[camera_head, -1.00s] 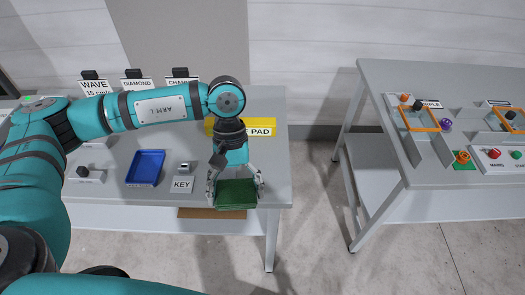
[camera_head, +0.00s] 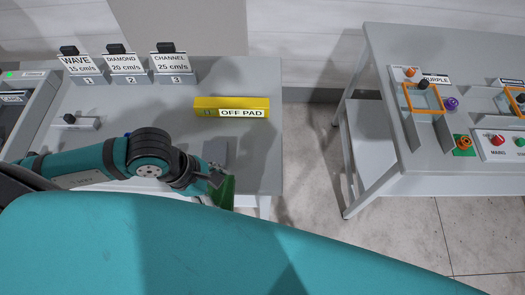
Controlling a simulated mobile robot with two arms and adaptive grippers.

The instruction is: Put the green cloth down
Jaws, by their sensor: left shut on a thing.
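The green cloth (camera_head: 228,194) hangs in my left gripper (camera_head: 217,182), near the front edge of the left table. It looks like a dark green slab seen nearly edge-on. My left gripper is shut on it, and its fingers are partly hidden by my own arm. I cannot tell whether the cloth touches the table. My right gripper is not in view.
WAVE, DIAMOND and CHANNEL signs (camera_head: 125,65) stand at the back. A second table (camera_head: 385,125) stands right, across a floor gap.

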